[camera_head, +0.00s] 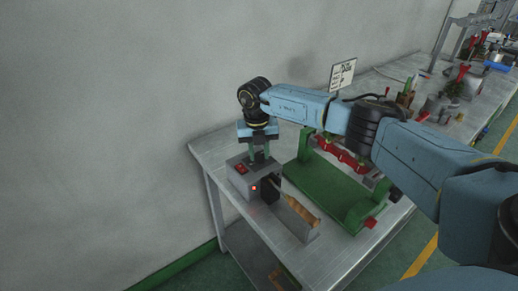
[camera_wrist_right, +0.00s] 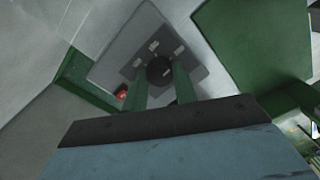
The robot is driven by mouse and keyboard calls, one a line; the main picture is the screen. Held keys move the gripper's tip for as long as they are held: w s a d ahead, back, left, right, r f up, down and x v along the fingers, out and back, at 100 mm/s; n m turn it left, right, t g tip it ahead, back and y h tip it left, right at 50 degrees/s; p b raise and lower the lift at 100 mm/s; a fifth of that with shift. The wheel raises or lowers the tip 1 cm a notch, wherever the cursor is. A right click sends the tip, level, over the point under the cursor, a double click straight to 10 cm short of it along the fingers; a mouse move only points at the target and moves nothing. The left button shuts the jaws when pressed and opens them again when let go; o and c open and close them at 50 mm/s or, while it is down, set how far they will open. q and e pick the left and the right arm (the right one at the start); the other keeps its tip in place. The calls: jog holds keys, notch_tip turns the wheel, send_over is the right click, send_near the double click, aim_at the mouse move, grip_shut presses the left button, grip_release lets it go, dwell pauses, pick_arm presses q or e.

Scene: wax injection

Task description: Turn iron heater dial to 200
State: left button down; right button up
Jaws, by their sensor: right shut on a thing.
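The iron heater (camera_head: 240,182) is a grey box with a red switch (camera_head: 240,169) and a small lit red light (camera_head: 253,187), at the near left of the metal table in the head view. Its top with pale marks shows in the right wrist view (camera_wrist_right: 122,55). My right gripper (camera_head: 259,158) points down on the heater's top. Its green fingers (camera_wrist_right: 157,84) are shut on the round black dial (camera_wrist_right: 159,68). The dial's setting is too small to read. An iron with a wooden handle (camera_head: 301,210) rests beside the heater. My left gripper is not in view.
A green stand (camera_head: 325,185) with red parts stands right of the heater on the metal table (camera_head: 218,148). A small sign (camera_head: 342,74) stands at the back. Pots and tools (camera_head: 440,105) sit farther along the table. A bare wall is on the left.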

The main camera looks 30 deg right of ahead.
aim_at(257, 155)
jog(key=shift+w+r+m, duration=0.1)
jog(key=shift+m, duration=0.2)
dwell(0.4)
jog(key=o, duration=1)
jog(key=r, duration=1.3)
jog(key=shift+w+a+r, duration=0.1)
jog(key=shift+a+r, duration=0.05)
jog(key=shift+a, duration=0.1)
